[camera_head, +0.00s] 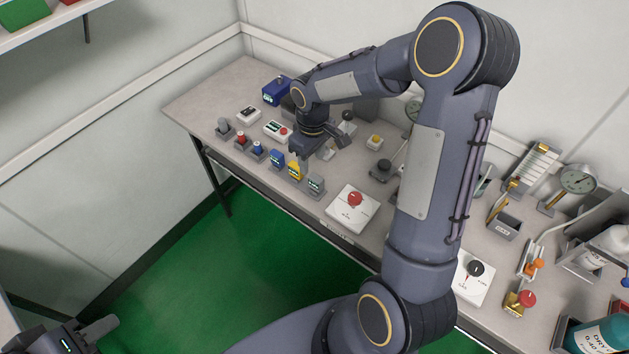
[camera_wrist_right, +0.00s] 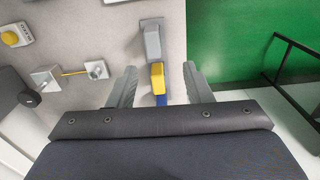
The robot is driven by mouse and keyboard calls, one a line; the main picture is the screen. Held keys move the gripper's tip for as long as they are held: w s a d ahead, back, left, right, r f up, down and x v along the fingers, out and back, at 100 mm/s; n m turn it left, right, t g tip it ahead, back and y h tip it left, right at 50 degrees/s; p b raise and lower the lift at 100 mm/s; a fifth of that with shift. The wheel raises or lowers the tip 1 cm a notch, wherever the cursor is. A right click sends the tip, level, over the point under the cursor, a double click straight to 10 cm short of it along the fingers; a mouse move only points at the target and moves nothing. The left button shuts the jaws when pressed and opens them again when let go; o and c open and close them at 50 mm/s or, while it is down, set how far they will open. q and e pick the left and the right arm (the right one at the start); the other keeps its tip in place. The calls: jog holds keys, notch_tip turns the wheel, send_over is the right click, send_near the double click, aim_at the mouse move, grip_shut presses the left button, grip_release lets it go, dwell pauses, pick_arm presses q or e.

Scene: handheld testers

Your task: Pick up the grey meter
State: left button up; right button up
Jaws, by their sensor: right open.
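The grey meter (camera_head: 315,184) stands upright near the table's front edge, at the right end of a short row with a yellow meter (camera_head: 295,170) and a blue meter (camera_head: 277,160). In the right wrist view the grey meter (camera_wrist_right: 152,40) lies just beyond the fingertips, past the yellow meter (camera_wrist_right: 157,78). My right gripper (camera_head: 316,148) is open and empty above the table, behind the row. In its wrist view the fingers (camera_wrist_right: 158,69) straddle the line of the yellow meter; contact cannot be told. My left gripper (camera_head: 92,332) is at the bottom left, partly cut off, far from the table.
A black knob (camera_head: 380,171) is to the right. The green floor (camera_head: 215,270) is clear.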

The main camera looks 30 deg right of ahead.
aim_at(316, 177)
jog(key=f, duration=0.2)
jog(key=w+f, duration=0.1)
jog(key=shift+d, duration=0.35)
jog(key=f, duration=0.2)
jog(key=s+f+p, duration=0.1)
jog(key=f, duration=0.2)
jog(key=shift+s+d+f, duration=0.1)
jog(key=shift+d+f, duration=0.05)
jog(key=shift+d, duration=0.05)
jog(key=shift+f, duration=0.4)
jog(key=shift+c, duration=0.2)
grip_shut()
